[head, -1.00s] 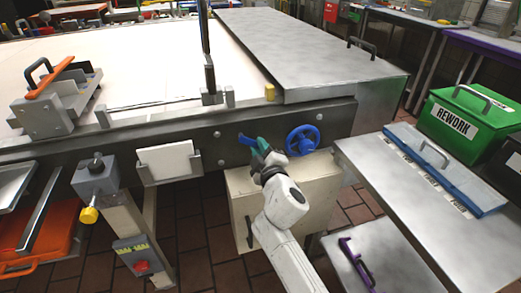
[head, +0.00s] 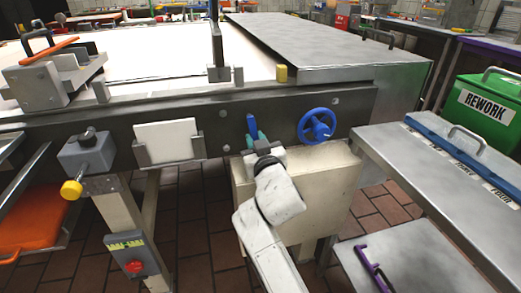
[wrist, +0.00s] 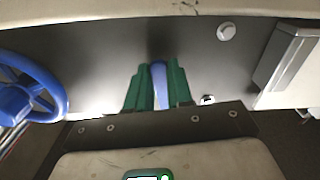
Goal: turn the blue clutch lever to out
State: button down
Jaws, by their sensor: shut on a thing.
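The blue clutch lever (head: 251,124) is on the dark front panel of the machine, left of a blue handwheel (head: 318,125). In the head view it stands nearly upright, its top leaning slightly left. My gripper (head: 257,138) is at the lever, with its green fingers around it. In the wrist view the lever (wrist: 159,86) lies between the two green fingers of my gripper (wrist: 158,66), which are shut on it. The lever's pivot and any position marks are hidden or too small to read.
A white card in a metal holder (head: 166,140) is left of the lever. A cream box (head: 300,195) stands below it, close to my arm. A grey bench (head: 400,165) with a blue-edged strip is at the right, near a green REWORK bin (head: 480,112).

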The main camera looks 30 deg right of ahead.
jog(key=shift+w+a+f+m+b, duration=0.15)
jog(key=shift+a+m+b, duration=0.25)
jog(key=shift+m+b, duration=0.45)
jog(key=c, duration=1)
grip_release()
jog(key=p+v, duration=0.1)
jog(key=v, duration=1)
jog(key=shift+w, duration=0.1)
